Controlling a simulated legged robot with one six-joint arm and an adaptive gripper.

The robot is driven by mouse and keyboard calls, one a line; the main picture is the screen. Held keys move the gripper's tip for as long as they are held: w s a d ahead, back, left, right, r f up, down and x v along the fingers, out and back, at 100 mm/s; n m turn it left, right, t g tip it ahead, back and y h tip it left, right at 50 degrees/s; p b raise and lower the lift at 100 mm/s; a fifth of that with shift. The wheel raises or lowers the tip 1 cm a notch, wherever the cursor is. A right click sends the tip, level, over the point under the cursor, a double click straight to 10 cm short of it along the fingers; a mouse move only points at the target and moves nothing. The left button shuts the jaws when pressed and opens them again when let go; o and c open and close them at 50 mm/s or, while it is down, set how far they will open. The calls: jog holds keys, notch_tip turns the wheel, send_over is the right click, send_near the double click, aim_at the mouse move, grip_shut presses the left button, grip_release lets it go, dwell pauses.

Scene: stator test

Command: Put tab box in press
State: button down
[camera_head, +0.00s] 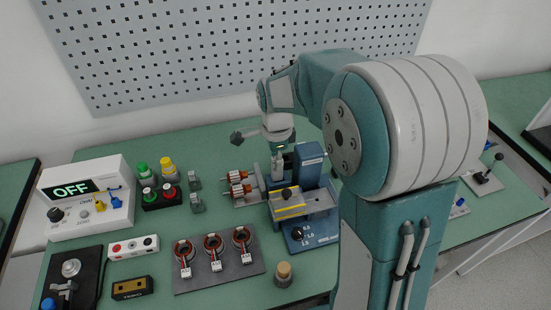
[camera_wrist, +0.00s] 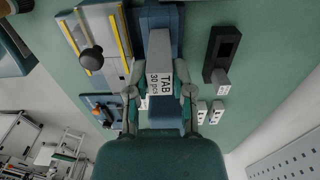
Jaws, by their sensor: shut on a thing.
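The tab box (camera_wrist: 160,52) is a grey block with the label "TAB 30 pcs", seen in the wrist view between my fingers. My gripper (camera_wrist: 160,80) is shut on its sides. The press (camera_head: 318,228) is a blue machine with a grey slide, yellow stripes, a black knob and a dial. It also shows in the wrist view (camera_wrist: 98,32), beside and behind the box. The box overlaps the blue part of the press there; I cannot tell whether it touches it. In the head view my gripper (camera_head: 279,160) is beside the upright blue block, and the box is not clear.
A black holder (camera_wrist: 219,48) stands right of the box in the wrist view, with small labelled blocks near it. Coil parts (camera_head: 238,184) lie left of the press. A dark tray (camera_head: 218,264) holds stators in front. A brown-topped piece (camera_head: 284,274) stands near the front edge.

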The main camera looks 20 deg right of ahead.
aim_at(281, 178)
jog(key=shift+a+f, duration=0.15)
jog(key=shift+f, duration=0.05)
jog(key=shift+s+f, duration=0.1)
jog(key=shift+f, duration=0.2)
dwell(0.4)
jog(key=shift+d+f, duration=0.25)
jog(key=shift+f, duration=0.25)
jog(key=shift+d+f, duration=0.25)
jog(key=shift+f, duration=0.3)
jog(key=shift+f, duration=0.15)
jog(key=shift+d+f, duration=0.2)
jog(key=shift+f, duration=1.05)
